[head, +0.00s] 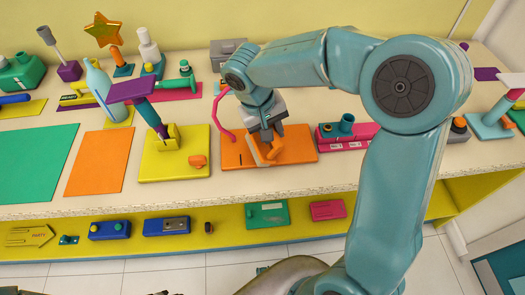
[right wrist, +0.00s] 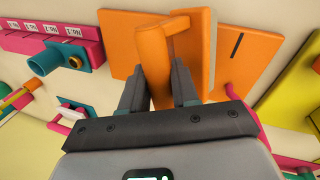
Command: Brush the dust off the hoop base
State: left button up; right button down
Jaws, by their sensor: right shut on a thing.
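An orange board (head: 298,151) lies on the table under my right gripper (head: 266,138). It also shows in the right wrist view (right wrist: 205,45). A thin pink curved strip (head: 219,112), perhaps the hoop, rises at its left edge. My right gripper, also in the right wrist view (right wrist: 158,92), is shut on an orange round-bodied piece (right wrist: 155,62) with a short side arm. I cannot tell whether this piece touches the board. A dark slot marks the board.
A yellow board (head: 160,174) with a purple-topped stand is left of the orange board. A pink block (head: 345,136) with a teal cylinder is close on the right. Bottles and tools line the back. A yellow shelf (head: 225,216) runs below.

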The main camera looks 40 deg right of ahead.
jog(key=shift+r, duration=0.35)
notch_tip(320, 180, up, 7)
jog(key=p, duration=0.5)
jog(key=shift+r+p, duration=0.1)
jog(key=shift+p, duration=0.3)
